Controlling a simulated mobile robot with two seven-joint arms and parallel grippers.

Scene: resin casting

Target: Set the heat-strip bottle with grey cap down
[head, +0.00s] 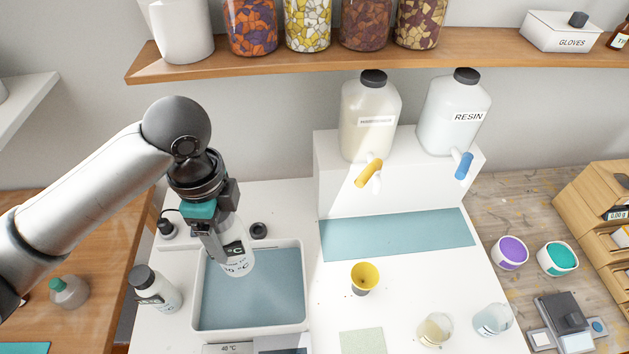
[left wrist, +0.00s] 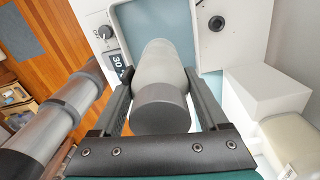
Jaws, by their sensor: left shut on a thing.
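The heat-strip bottle (head: 238,259) is a whitish bottle with dark markings, one ending in "°C". My left gripper (head: 222,240) is shut on it, with one finger on each side. In the left wrist view the bottle's grey cap (left wrist: 161,108) is nearest the camera, between the fingers of the gripper (left wrist: 160,78), and the pale body (left wrist: 160,62) points away. In the head view the gripper hides the cap. The bottle is over the back part of a white-rimmed basin (head: 250,331) with a blue-grey inside. I cannot tell whether its base touches anything. My right gripper is not in view.
A second bottle with a dark cap (head: 153,290) stands left of the basin. A yellow cup (head: 364,278) and two clear cups stand to the right. The hardener jug (head: 369,120) and resin jug (head: 452,118) stand on a white block behind. White counter right of the basin is partly clear.

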